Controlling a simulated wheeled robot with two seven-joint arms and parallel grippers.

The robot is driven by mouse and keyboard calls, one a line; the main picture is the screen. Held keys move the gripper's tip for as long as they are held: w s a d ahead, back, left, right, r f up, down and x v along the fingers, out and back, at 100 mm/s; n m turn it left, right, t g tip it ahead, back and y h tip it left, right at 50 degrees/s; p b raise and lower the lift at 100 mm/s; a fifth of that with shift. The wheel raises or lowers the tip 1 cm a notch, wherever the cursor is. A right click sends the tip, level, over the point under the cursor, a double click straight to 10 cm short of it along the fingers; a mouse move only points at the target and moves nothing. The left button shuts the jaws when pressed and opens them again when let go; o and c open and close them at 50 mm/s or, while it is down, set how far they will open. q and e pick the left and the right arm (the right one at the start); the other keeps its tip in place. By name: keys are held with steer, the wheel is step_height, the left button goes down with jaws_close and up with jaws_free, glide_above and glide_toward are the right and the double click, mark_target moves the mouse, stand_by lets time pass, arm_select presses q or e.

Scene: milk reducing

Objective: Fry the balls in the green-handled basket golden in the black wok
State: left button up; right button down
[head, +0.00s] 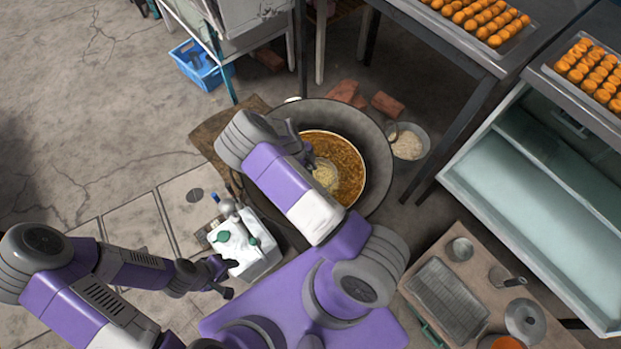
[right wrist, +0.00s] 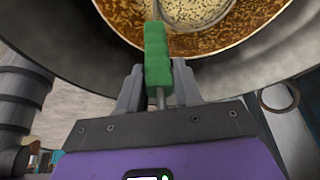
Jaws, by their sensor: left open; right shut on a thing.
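The black wok (head: 377,165) sits low on the floor area in the head view, with brown bubbling oil (head: 345,152) in it. The basket of pale balls (head: 326,177) is in the oil, partly hidden by my right arm. In the right wrist view the basket (right wrist: 195,10) is at the top edge, surrounded by oil. My right gripper (right wrist: 158,92) is shut on its green handle (right wrist: 157,58). The balls look pale cream, not golden.
A tray of orange-brown balls (head: 480,18) lies on the upper right table, another (head: 593,72) at the right. A bowl of pale grains (head: 408,143) stands right of the wok. A low table with a wire rack (head: 447,300) and pots is lower right. Bricks (head: 386,104) lie behind the wok.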

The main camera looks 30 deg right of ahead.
steer(key=shift+r, duration=0.1)
stand_by(0.4)
step_height(320, 180, up, 18)
steer(key=p, duration=1.2)
steer(key=shift+r+p, duration=0.25)
steer(key=shift+p, duration=0.15)
step_height(320, 180, down, 19)
steer(key=b, duration=1.4)
steer(key=shift+r+b, duration=0.1)
steer(key=shift+b, duration=0.3)
steer(key=shift+r, duration=0.1)
stand_by(2.4)
